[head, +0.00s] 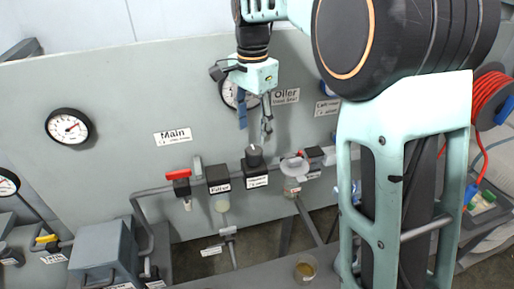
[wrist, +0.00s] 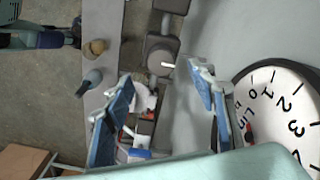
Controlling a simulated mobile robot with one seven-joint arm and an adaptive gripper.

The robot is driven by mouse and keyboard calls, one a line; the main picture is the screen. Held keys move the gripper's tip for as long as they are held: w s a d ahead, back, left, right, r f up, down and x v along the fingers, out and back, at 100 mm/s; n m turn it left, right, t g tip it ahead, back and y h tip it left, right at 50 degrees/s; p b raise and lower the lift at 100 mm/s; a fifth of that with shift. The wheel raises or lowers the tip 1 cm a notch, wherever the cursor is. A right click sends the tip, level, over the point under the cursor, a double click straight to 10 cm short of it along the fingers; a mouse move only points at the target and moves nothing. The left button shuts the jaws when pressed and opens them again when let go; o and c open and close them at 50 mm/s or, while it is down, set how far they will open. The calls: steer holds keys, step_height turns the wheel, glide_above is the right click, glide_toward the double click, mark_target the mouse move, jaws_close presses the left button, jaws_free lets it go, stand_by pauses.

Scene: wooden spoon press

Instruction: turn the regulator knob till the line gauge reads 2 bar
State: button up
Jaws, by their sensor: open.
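The regulator knob (head: 254,152) is a dark round knob on top of the regulator block (head: 256,181) in the pipe row. In the wrist view the knob (wrist: 160,56), with a pale pointer mark, lies ahead between the fingertips. My gripper (head: 255,130) points down above the knob, open and empty, apart from it. Its blue-padded fingers also show in the wrist view (wrist: 160,75). The line gauge (wrist: 285,115) shows at the right there, partly cut off; its needle is not clear. In the head view the gauge (head: 229,94) is partly hidden behind my gripper.
The grey panel (head: 130,100) stands close behind my gripper. The main gauge (head: 68,127) is at the left. A red-handled valve (head: 179,175) and the filter (head: 218,179) are left of the regulator; the oiler (head: 292,168) is close on its right. A small cup (head: 305,268) stands below.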

mark_target(254, 150)
step_height(254, 150, down, 8)
steer(key=shift+f, duration=0.2)
steer(key=c, duration=1.2)
steer(key=shift+o, duration=0.2)
steer(key=shift+n, duration=0.3)
